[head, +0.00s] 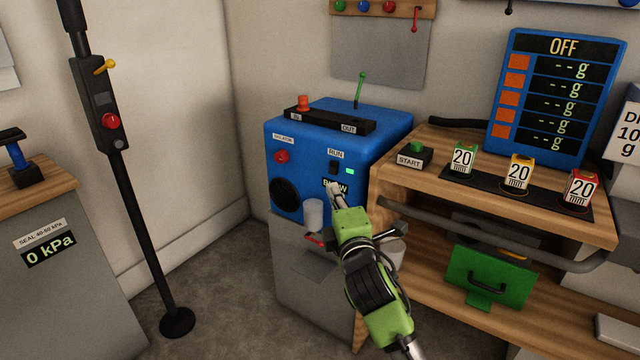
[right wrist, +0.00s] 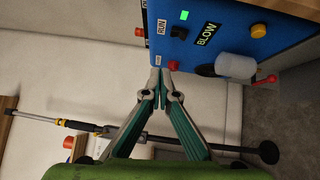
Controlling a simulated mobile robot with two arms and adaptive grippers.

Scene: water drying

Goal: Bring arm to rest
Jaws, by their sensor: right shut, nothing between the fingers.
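My right gripper (head: 335,190) is in the middle of the head view, in front of the blue machine (head: 345,130). Its fingertips are together and nothing is between them. In the right wrist view the shut fingers (right wrist: 164,82) point at the lower edge of the blue machine (right wrist: 225,25) as seen there; I cannot tell whether they touch it. The machine's display reads BLOW and a green light is lit beside it. A whitish cup (head: 313,213) is at the machine's front, to the left of the gripper. My left gripper is not in view.
A black post (head: 140,220) stands left; floor (head: 235,270) between is clear.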

